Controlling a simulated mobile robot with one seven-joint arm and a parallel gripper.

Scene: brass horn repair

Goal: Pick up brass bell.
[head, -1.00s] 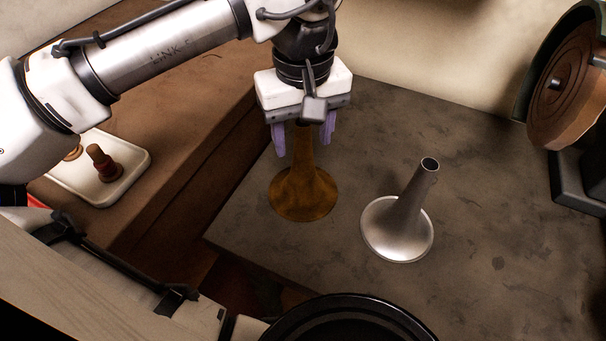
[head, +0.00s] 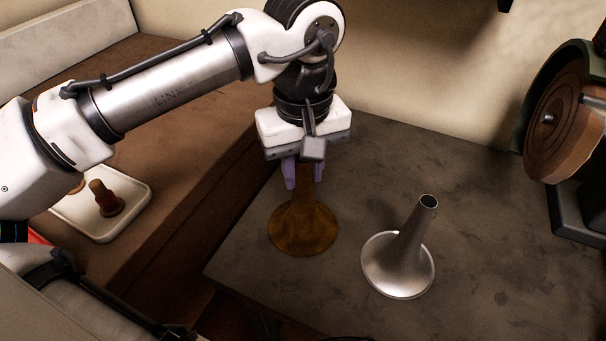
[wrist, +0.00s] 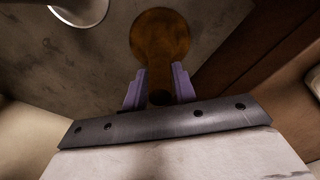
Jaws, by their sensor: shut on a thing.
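The brass bell (head: 303,228) is a brown-gold flared horn piece. It stands upright, wide end down, on the grey stone-like worktop. My gripper (head: 303,176) is above it with its purple fingers shut on the narrow neck. In the wrist view the bell's flare (wrist: 160,38) shows beyond the fingers, and the neck lies between the fingertips of my gripper (wrist: 159,80). The top end of the neck is hidden by the gripper. I cannot see any gap between the bell and the worktop.
A silver bell (head: 398,266) stands on the worktop (head: 480,220) right of the brass one; its flare also shows in the wrist view (wrist: 80,10). A wheel machine (head: 565,120) is at the far right. A white tray (head: 130,210) with brown pegs is at left.

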